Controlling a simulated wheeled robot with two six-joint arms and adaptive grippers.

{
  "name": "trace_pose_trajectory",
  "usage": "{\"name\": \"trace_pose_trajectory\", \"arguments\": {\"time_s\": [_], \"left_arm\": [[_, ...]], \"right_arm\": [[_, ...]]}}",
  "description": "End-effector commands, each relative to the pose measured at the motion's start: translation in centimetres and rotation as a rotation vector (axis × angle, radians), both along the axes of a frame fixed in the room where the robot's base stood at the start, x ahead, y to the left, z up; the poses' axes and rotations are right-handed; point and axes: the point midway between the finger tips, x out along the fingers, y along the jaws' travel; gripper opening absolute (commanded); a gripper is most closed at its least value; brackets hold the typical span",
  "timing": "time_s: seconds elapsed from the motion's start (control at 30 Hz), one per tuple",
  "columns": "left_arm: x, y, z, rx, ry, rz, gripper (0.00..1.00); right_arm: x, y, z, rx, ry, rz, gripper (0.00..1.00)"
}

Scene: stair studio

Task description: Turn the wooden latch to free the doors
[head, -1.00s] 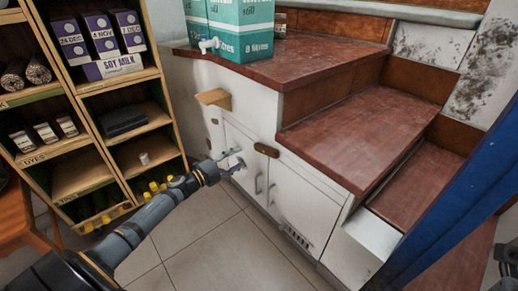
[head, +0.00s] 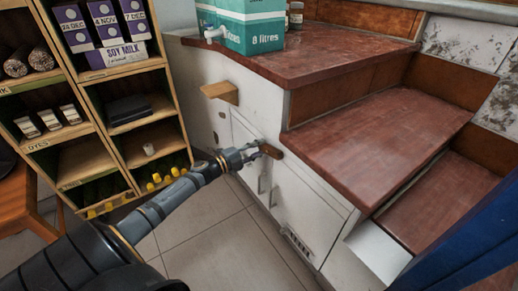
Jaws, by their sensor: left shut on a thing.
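The wooden latch (head: 271,151) is a small dark brown block lying roughly level at the top of the two white doors (head: 288,199), under the stair step. My left gripper (head: 259,150) reaches in from the left and is shut on the left end of the latch. Its fingers hide that end; the right end shows. The doors look closed, with upright metal handles below the latch. My right gripper is not in the view.
A wooden shelf unit (head: 120,161) with cartons and jars stands on the left, close to my left arm. A small wooden ledge (head: 220,92) juts from the white wall above the gripper. A blue post (head: 462,235) fills the lower right. Tiled floor (head: 214,239) is clear before the doors.

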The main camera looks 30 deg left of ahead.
Motion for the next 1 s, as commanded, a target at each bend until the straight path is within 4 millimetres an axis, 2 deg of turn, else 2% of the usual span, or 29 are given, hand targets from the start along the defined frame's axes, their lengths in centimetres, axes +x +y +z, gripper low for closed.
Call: {"name": "trace_pose_trajectory", "arguments": {"time_s": [0.1,0.23,0.5,0.8,0.83,1.0], "left_arm": [[0.0,0.0,0.0,0.0,0.0,-0.001,0.0],[0.0,0.0,0.4,0.026,-0.011,-0.001,0.0],[0.0,0.1,1.4,0.249,-0.104,-0.002,0.0],[0.0,0.1,1.2,0.272,-0.113,-0.002,0.0],[0.0,0.1,1.2,0.272,-0.113,-0.002,0.27],[0.0,0.1,1.2,0.272,-0.113,-0.002,0.49]], "right_arm": [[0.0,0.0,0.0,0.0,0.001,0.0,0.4],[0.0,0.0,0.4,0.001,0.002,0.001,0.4],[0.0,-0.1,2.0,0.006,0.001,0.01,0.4],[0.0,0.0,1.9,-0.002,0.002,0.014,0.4],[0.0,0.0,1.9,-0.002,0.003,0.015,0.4],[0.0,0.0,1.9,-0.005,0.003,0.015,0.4]]}}
